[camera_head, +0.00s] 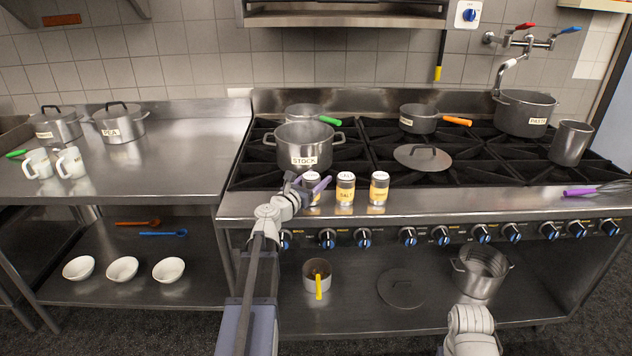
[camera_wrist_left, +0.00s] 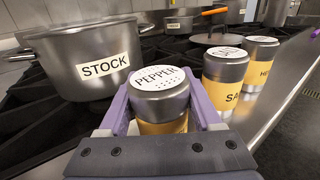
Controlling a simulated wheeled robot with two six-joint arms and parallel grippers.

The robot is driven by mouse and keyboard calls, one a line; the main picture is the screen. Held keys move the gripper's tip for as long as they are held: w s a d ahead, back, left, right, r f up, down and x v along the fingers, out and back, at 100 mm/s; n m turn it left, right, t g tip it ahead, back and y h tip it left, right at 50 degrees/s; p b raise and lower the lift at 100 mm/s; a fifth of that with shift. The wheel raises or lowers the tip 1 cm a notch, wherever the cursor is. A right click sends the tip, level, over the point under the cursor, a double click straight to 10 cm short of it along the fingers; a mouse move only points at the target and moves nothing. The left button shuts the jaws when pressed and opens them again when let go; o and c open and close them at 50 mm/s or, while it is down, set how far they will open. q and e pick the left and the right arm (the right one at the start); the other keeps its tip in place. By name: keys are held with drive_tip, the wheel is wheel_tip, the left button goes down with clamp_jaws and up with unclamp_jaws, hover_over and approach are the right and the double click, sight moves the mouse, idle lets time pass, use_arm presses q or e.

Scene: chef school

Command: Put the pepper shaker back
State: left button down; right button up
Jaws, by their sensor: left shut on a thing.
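The pepper shaker (camera_wrist_left: 160,92), a metal shaker with a white "PEPPER" lid and a yellow band, stands between the purple fingers of my left gripper (camera_wrist_left: 165,120). The left gripper (camera_head: 308,186) is shut on it at the stove's front ledge, and it also shows in the head view (camera_head: 312,177). It looks upright; whether its base touches the ledge is hidden. The salt shaker (camera_head: 345,188) and a third shaker (camera_head: 379,188) stand in a row to its right, apart from it. My right gripper is not in view; only part of my right arm shows at the bottom.
The STOCK pot (camera_head: 305,148) stands on the stove just behind the pepper shaker. A flat lid (camera_head: 422,157) lies on the grates behind the shakers. A whisk (camera_head: 598,188) lies at the ledge's right end. The ledge (camera_head: 470,202) is clear between the third shaker and the whisk.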

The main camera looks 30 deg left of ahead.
use_arm(q)
drive_tip(key=shift+f, duration=0.2)
drive_tip(key=shift+c, duration=0.3)
unclamp_jaws()
drive_tip(key=shift+r, duration=0.1)
drive_tip(key=shift+r, duration=0.15)
drive_tip(key=s, duration=1.2)
drive_tip(key=shift+a, duration=0.25)
drive_tip(key=shift+d, duration=0.1)
